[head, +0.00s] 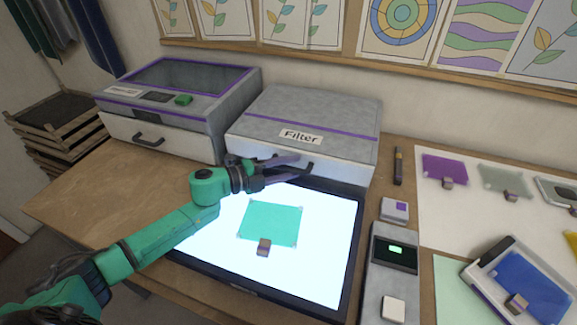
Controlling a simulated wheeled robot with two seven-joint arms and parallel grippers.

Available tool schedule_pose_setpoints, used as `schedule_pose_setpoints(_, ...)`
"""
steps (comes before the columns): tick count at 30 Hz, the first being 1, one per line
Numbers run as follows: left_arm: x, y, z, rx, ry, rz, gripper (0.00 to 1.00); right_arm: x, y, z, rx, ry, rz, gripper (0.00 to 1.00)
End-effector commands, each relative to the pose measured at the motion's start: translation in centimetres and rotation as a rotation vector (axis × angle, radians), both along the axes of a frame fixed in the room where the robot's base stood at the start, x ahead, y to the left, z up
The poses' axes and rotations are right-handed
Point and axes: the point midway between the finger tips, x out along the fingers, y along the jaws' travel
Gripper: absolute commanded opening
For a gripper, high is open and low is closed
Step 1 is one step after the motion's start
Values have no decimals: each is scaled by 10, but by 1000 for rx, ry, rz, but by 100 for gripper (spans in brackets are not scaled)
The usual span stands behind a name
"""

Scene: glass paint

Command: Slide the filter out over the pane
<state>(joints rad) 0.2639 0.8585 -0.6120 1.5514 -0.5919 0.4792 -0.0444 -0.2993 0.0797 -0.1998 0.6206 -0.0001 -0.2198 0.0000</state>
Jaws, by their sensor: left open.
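The grey box labelled "Filter" (318,113) stands at the back of the table behind the light panel, with a purple stripe on top. Its white front (345,172) looks closed, and no filter sticks out over the panel. A teal pane (271,221) with a small brown clip (264,247) lies on the bright light panel (330,270). My left gripper (301,167) is open at the Filter box's front, its dark fingers pointing right. A dark handle seems to be at the fingertips, largely hidden; I cannot tell whether they touch it. My right gripper is not in view.
A grey machine (165,110) with a drawer stands at the left. A control unit (395,255) with a green display stands right of the panel. Purple (445,170), pale (503,181) and framed blue (533,285) panes lie farther right. A dark marker (398,165) lies beside the Filter box.

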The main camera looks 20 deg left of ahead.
Motion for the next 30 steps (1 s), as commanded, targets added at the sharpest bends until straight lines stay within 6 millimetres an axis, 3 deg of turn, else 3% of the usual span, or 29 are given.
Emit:
schedule_pose_setpoints(4, 0, 0, 0, 0, 0, 0, 50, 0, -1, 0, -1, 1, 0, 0)
schedule_pose_setpoints(8, 0, 0, 0, -1, 0, 0, 0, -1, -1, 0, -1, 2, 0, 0)
schedule_pose_setpoints(30, 0, 1, 0, -1, 1, 0, 0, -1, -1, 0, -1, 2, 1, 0)
